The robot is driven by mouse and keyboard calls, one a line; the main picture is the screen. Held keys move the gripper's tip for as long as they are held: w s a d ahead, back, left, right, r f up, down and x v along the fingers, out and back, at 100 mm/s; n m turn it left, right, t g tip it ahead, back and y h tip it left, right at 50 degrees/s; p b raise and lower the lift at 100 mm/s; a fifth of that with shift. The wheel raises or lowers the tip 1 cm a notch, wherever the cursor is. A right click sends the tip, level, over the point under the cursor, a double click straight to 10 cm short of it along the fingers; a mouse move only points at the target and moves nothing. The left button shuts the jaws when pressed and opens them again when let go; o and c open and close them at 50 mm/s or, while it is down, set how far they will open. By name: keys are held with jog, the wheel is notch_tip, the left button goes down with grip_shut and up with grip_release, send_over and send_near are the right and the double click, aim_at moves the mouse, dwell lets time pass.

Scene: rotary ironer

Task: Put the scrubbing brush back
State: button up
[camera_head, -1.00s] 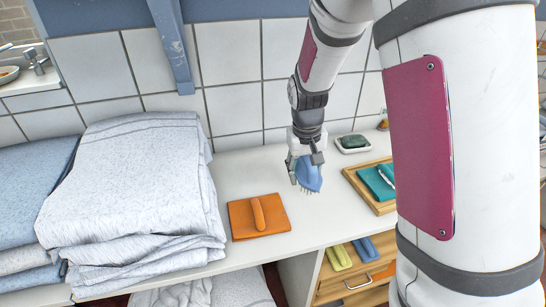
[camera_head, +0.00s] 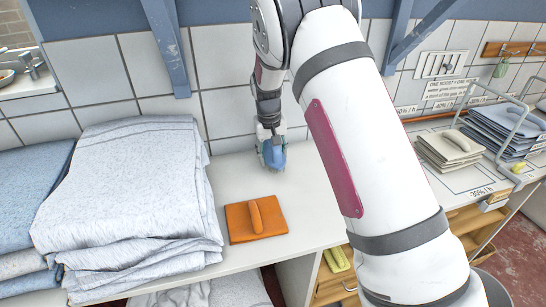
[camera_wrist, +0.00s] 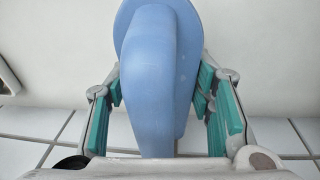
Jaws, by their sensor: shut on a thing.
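The blue scrubbing brush (camera_head: 273,156) is in my gripper (camera_head: 270,141), upright with its bristle side down, at the white counter near the tiled wall. In the wrist view the brush's blue handle (camera_wrist: 158,75) stands between the two teal finger pads of my gripper (camera_wrist: 162,105), which is shut on it. I cannot tell whether the bristles touch the counter; the bristles are mostly hidden.
An orange pad with a handle (camera_head: 256,220) lies on the white counter (camera_head: 215,178) in front of the brush. Folded pale sheets (camera_head: 125,190) are stacked at left. My arm hides the counter's middle right. Folded cloths (camera_head: 449,148) and a wire rack (camera_head: 505,115) stand farther right.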

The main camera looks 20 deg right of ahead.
jog(key=shift+f, duration=0.7)
jog(key=shift+f, duration=0.1)
jog(key=shift+f, duration=0.25)
jog(key=o, duration=1.5)
jog(key=shift+o, duration=0.2)
jog(key=shift+r, duration=0.55)
jog(key=r, duration=0.3)
jog(key=s+a+r, duration=0.1)
jog(key=r, duration=0.7)
jog(key=shift+s+a+r, duration=0.15)
jog(key=shift+s+r, duration=0.05)
jog(key=shift+s, duration=0.05)
